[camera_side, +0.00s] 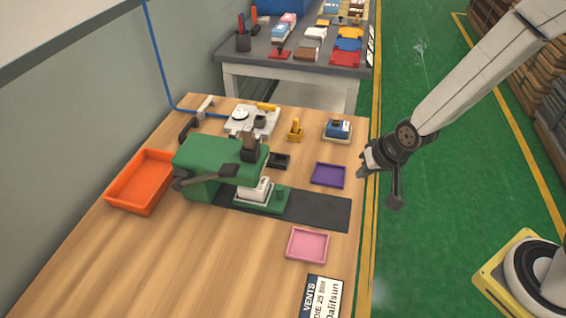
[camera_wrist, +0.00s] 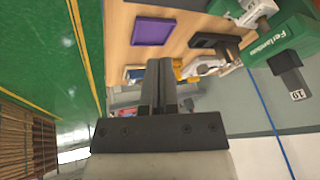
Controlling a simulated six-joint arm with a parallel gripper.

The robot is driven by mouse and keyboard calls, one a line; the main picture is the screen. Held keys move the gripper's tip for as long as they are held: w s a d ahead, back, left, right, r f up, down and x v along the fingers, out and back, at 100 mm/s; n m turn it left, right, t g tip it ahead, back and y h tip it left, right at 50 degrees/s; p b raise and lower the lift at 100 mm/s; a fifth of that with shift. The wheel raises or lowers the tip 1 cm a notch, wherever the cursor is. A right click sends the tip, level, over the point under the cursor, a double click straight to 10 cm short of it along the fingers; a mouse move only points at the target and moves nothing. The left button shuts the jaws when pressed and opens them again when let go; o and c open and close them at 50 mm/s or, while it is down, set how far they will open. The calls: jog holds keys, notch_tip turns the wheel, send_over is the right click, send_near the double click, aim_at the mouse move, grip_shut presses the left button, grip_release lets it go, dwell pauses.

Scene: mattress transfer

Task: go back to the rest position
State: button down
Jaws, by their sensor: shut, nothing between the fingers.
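My gripper (camera_side: 366,166) hangs in the air off the right edge of the workbench in the side view, at the end of my arm. Its fingers are together and empty; in the wrist view the closed dark fingers (camera_wrist: 160,68) stand in the middle of the picture. The purple tray (camera_side: 328,175) is the nearest bench item to its left, apart from it; it also shows in the wrist view (camera_wrist: 152,31). My gripper appears to touch nothing.
The green machine (camera_side: 212,165) stands on the wooden bench (camera_side: 190,255), with an orange bin (camera_side: 143,182) to its left and a pink tray (camera_side: 307,245) in front. A blue-and-white item (camera_side: 338,128) sits near the back right.

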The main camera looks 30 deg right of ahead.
jog(key=s+d+r+n+g, duration=0.2)
jog(key=s+d+r+n, duration=0.2)
jog(key=s, duration=0.4)
jog(key=shift+d+r+g+h, duration=0.35)
jog(key=shift+d+r, duration=0.25)
jog(key=shift+d, duration=0.4)
